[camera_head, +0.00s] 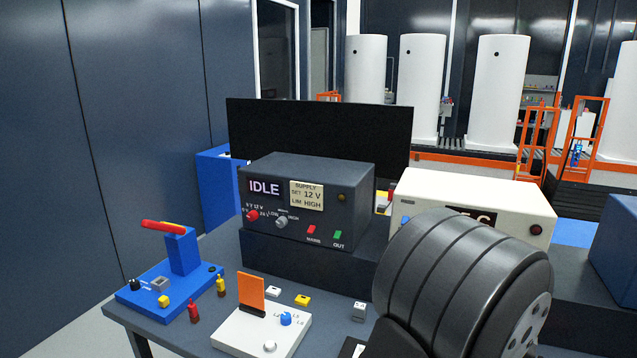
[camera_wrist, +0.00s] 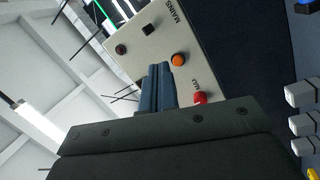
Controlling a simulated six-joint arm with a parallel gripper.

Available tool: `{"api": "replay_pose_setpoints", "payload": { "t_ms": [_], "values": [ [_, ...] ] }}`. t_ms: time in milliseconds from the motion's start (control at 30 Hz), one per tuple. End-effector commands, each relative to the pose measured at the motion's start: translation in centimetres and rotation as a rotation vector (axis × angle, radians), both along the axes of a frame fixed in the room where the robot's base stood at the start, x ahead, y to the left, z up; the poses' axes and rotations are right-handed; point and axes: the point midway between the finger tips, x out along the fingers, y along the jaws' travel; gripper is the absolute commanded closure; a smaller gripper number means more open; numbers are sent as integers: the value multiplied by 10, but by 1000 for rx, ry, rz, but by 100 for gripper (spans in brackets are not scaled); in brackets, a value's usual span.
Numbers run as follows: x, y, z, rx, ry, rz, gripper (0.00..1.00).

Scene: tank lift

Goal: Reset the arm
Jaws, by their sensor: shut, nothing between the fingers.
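My gripper (camera_wrist: 158,68) shows in the wrist view with its two dark blue fingers together and nothing between them. The fingers overlap a beige panel (camera_wrist: 150,42) in the picture, with an orange button (camera_wrist: 180,59), a red button (camera_wrist: 200,97) and dark square and round parts. I cannot tell how far the fingertips are from the panel. In the head view, a large dark ribbed part of my own arm fills the lower right. My fingers are not visible there.
A grey supply box (camera_head: 310,200) reading IDLE and a cream box (camera_head: 470,205), partly hidden by my arm, stand at the back. A blue unit with a red lever (camera_head: 163,227) and a white block with an orange plate (camera_head: 251,290) are at the front left. White tanks (camera_head: 503,90) stand behind.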

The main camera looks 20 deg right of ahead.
Motion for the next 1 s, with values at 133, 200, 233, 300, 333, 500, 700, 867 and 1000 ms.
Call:
{"api": "replay_pose_setpoints", "payload": {
  "t_ms": [133,200,233,300,333,500,700,867,1000],
  "values": [
    [0,5,0,72,-113,0,100],
    [-1,7,-1,106,-168,1,100],
    [-1,8,-1,121,-192,0,100],
    [-2,10,-1,154,-248,0,100],
    [-2,11,-1,168,-272,0,100],
    [-3,16,-2,248,-406,1,100],
    [-5,22,-4,340,-565,2,100],
    [-7,27,-5,408,-693,3,100],
    [-8,31,-5,459,-790,5,100]
  ]
}}
